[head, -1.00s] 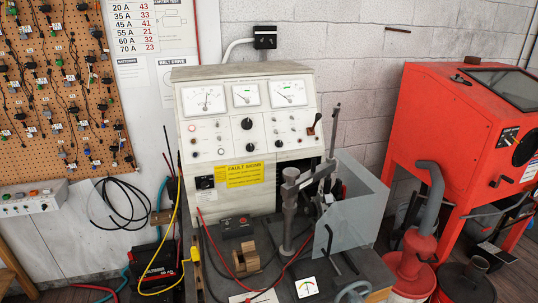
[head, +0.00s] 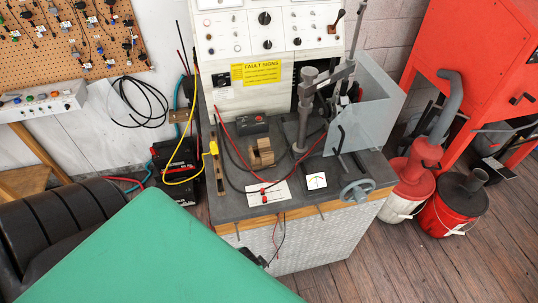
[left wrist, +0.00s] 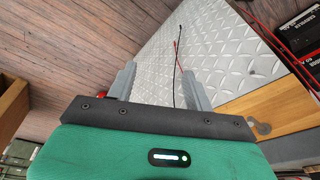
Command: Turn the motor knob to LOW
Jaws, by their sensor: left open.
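The test bench console (head: 225,60) stands at the back with its top cut off in the head view. It carries black knobs, including an upper centre knob (head: 265,18), a lower centre knob (head: 267,44) and one on a dark plate (head: 221,81) at lower left. Their labels are too small to read, so I cannot tell which is the motor knob or its setting. In the left wrist view my left gripper (left wrist: 159,82) is open and empty, its fingers apart in front of the bench's diamond-plate side. My right gripper is not in view.
The bench top (head: 225,207) holds a wooden block (head: 262,153), a meter (head: 316,181), a clear guard (head: 365,100) and a handwheel (head: 357,190). Red and black leads hang at its front. Red buckets (head: 452,205) stand right. Floor before the bench is clear.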

